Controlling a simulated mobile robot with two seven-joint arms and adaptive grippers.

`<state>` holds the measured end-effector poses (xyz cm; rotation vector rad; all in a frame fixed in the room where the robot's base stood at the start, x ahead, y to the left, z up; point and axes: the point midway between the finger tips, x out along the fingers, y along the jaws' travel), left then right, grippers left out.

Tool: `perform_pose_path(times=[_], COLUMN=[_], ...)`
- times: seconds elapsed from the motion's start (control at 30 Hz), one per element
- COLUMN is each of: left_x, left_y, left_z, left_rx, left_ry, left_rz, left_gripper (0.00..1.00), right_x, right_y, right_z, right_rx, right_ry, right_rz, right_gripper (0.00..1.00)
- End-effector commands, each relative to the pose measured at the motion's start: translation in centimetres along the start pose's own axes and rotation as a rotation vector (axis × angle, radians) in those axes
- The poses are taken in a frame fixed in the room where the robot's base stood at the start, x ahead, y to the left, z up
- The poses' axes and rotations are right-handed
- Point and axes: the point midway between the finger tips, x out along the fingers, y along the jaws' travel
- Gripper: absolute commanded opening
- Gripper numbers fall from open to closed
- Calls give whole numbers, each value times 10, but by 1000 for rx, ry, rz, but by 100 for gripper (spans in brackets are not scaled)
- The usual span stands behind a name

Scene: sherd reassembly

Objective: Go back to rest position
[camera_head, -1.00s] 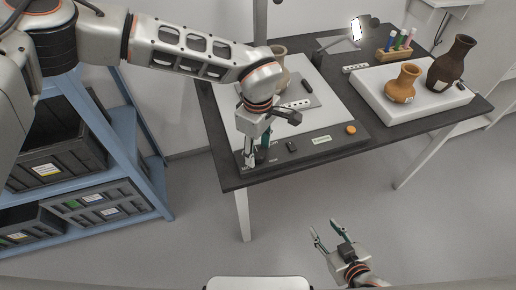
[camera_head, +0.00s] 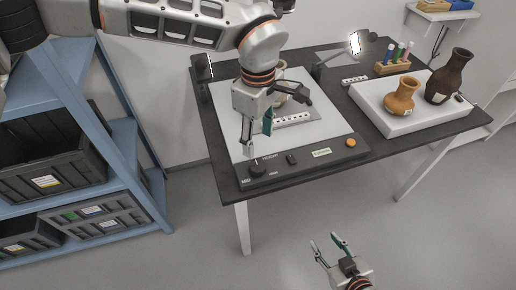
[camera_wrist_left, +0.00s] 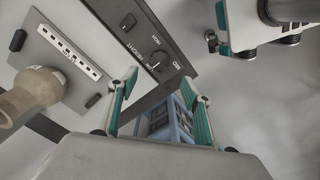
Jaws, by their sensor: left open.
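My left gripper (camera_head: 258,135) is above the front left part of the white work board (camera_head: 318,136) on the dark table. Its fingers point down and stand apart with nothing between them. In the left wrist view the left gripper (camera_wrist_left: 158,92) shows its two teal-padded fingers spread, with a control knob (camera_wrist_left: 160,62) beyond them. My right gripper (camera_head: 330,245) is low in front of the table, over the floor. Its two fingers are spread and empty.
A tan vessel (camera_wrist_left: 35,92) stands by a scale bar (camera_wrist_left: 68,50) on the board, partly behind my left gripper. An orange vase (camera_head: 401,96) and dark vase (camera_head: 447,76) stand on a white block (camera_head: 388,122). Blue shelving (camera_head: 128,165) with black crates is at left.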

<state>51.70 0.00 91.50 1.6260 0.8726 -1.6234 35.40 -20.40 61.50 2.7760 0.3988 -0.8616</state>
Motion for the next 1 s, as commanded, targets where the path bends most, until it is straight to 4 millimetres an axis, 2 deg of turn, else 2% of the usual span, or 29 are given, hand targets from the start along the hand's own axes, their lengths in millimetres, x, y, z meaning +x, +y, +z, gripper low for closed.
perform_pose_path(times=[0.2,0.77,0.87,0.97,1.0], left_x=[-16,-15,-6,6,9], left_y=[0,-1,-4,-12,-17], left_z=[0,4,27,76,101], left_rx=[-2,2,16,37,43], left_ry=[-1,-12,-74,-213,-288], left_rz=[0,-2,-3,-5,-4], left_gripper=[49,49,49,49,49], right_x=[0,0,0,0,0], right_y=[0,-1,-1,-1,-1], right_z=[0,0,0,0,0], right_rx=[1,2,2,2,2], right_ry=[-1,0,0,0,0], right_rz=[0,-1,-1,-1,-1], right_gripper=[40,40,40,40,40])
